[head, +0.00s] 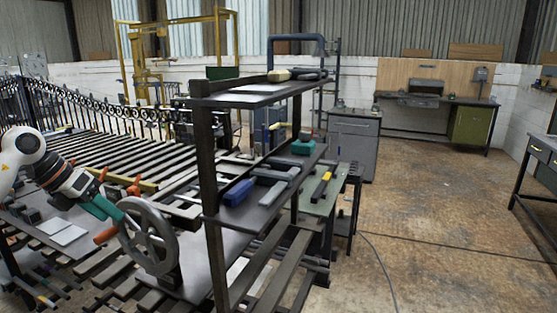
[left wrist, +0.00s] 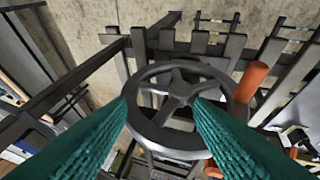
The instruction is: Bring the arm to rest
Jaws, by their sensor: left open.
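My left gripper (head: 116,212) comes in from the left with teal fingers. It is open and empty, close to the grey spoked handwheel (head: 150,238). In the left wrist view the two ribbed fingers (left wrist: 160,100) stand apart, with the handwheel (left wrist: 174,89) beyond and between them. I cannot tell whether a fingertip touches the rim. The wheel's orange handle (head: 105,235) sticks out at its left in the head view. It also shows in the left wrist view (left wrist: 251,82), right of the fingers. My right gripper is in neither view.
A dark shelf rack (head: 208,170) stands right of the wheel, with a blue item (head: 238,192) and other tools on its shelves. Slatted metalwork (head: 130,150) and a scrolled railing (head: 75,100) lie behind the arm. The floor (head: 440,230) at right is mostly clear.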

